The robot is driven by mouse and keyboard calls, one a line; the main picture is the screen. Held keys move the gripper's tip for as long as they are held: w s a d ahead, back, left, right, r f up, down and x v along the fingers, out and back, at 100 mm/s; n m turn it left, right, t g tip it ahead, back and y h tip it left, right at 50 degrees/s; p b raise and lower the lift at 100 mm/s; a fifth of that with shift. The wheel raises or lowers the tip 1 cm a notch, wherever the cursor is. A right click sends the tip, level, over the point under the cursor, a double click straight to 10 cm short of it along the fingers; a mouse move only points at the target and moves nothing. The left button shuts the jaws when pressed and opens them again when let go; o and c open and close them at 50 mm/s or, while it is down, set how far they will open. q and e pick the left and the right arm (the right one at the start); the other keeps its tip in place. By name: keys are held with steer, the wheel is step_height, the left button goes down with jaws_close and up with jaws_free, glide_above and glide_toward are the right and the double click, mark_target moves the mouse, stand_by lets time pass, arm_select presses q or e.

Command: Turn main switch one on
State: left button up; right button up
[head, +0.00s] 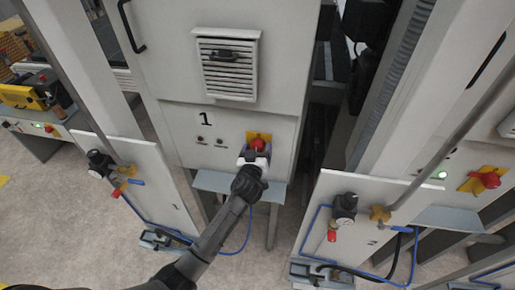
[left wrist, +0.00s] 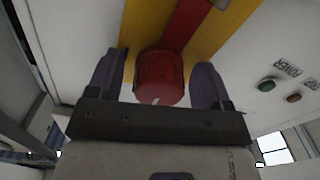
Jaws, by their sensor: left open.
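Main switch one is a red rotary knob (head: 258,144) on a yellow plate (head: 267,137), on the grey cabinet panel marked 1. My left gripper (head: 256,152) is right in front of it. In the left wrist view the red knob (left wrist: 160,77) sits between the two open fingers of my left gripper (left wrist: 162,85), with a narrow gap showing at each side. A white mark shows on the knob's lower edge. The yellow plate with a red stripe (left wrist: 190,28) is behind it. My right gripper is not in view.
Two small indicators (head: 209,140) sit left of the switch, both dark. A grey ledge (head: 215,183) juts out below the panel. Valve panels with blue hoses stand at left (head: 140,185) and right (head: 355,225). Another red switch (head: 489,180) is at far right, beside a lit green lamp (head: 442,175).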

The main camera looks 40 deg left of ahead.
arm_select(q)
steer(key=shift+c, duration=0.4)
steer(key=shift+c, duration=0.7)
steer(key=c, duration=0.7)
